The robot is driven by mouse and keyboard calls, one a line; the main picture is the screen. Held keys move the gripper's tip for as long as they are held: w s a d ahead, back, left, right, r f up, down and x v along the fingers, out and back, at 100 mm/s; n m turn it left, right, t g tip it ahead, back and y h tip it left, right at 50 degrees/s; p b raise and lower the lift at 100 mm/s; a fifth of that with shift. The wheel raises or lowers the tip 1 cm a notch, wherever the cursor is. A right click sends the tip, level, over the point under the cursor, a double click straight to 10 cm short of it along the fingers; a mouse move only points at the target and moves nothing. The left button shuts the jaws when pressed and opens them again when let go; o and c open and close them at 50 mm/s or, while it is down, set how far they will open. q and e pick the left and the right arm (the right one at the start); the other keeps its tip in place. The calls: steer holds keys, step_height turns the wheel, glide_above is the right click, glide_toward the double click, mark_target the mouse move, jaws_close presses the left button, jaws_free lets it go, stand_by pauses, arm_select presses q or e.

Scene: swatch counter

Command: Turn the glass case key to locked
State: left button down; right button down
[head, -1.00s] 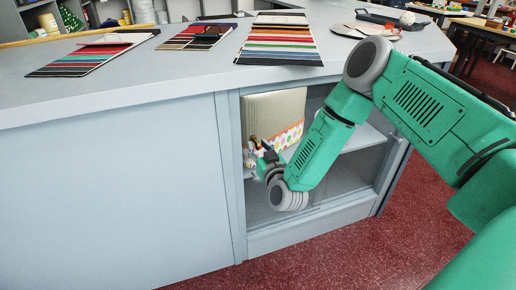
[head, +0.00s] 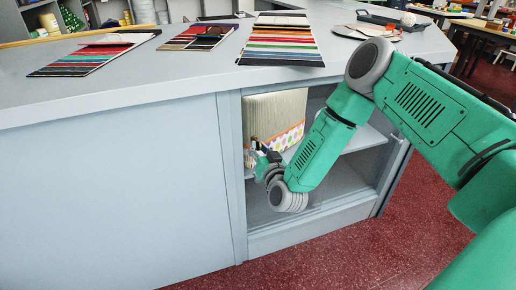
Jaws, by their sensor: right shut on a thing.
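The glass case (head: 345,205) is set into the front of the grey counter, with a shelf and a folded cream cloth with a dotted border (head: 283,118) inside. My right gripper (head: 256,148) is at the case's left side, near the frame's upright. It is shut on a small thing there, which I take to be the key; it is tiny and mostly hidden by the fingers. Which way the key is turned cannot be told. My left gripper is not in view.
The counter top (head: 120,100) holds striped swatch cards (head: 280,42), more swatches (head: 95,55) at the left and a dark tray (head: 385,18) at the back right. My right arm crosses in front of the case. Red floor (head: 400,240) lies open at the right.

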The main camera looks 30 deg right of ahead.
steer(key=m, duration=0.4)
steer(key=m+b, duration=0.1)
steer(key=m, duration=0.2)
steer(key=shift+m, duration=0.3)
steer(key=m+b, duration=0.1)
steer(key=m, duration=0.2)
steer(key=shift+m, duration=0.3)
steer(key=shift+s+f+m+b, duration=0.1)
steer(key=shift+m+b, duration=0.85)
steer(key=shift+m, duration=1.05)
steer(key=c, duration=1.7)
jaws_free()
